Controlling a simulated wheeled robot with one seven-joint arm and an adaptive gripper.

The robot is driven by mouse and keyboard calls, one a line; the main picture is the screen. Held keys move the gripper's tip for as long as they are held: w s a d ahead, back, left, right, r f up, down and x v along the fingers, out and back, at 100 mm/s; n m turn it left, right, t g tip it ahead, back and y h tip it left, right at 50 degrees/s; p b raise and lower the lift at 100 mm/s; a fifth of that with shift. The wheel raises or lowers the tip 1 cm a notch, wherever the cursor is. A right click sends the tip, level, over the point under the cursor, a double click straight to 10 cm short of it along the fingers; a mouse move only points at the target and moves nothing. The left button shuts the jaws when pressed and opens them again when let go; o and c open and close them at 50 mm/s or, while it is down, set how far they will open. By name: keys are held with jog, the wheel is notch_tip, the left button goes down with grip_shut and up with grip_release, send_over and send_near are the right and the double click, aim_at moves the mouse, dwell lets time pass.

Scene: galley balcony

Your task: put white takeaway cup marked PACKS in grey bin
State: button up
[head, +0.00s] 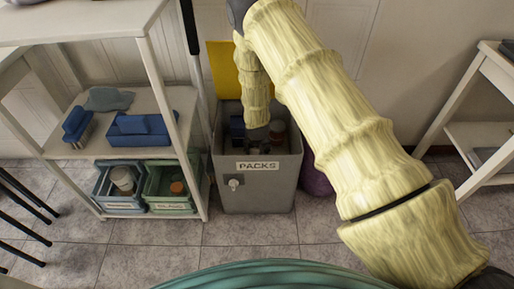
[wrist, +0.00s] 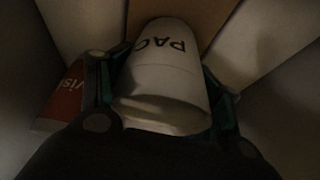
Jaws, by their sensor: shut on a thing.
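The grey bin (head: 258,190), labelled PACKS on its front, stands on the tiled floor in the middle of the head view. My gripper (head: 258,134) reaches down inside its open top. In the wrist view, the white takeaway cup (wrist: 163,85) with the letters "PAC" showing lies between the fingers of my gripper (wrist: 165,82), which is shut on it. Bin walls surround it there. The cup cannot be made out in the head view, and whether it touches the bin floor cannot be told.
A red and white item (wrist: 65,95) sits left of the fingers in the wrist view. A white shelf (head: 150,100) with a blue crate (head: 122,190) and a green crate (head: 170,190) stands left of the bin. A purple object (head: 316,178) is partly hidden at its right.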

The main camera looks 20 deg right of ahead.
jog(key=shift+f, duration=0.2)
jog(key=o, duration=1)
jog(key=shift+c, duration=0.2)
jog(key=shift+r, duration=0.2)
jog(key=shift+r+p, duration=1.3)
jog(key=shift+r, duration=0.05)
jog(key=shift+r+p, duration=1.75)
jog(key=shift+r, duration=0.5)
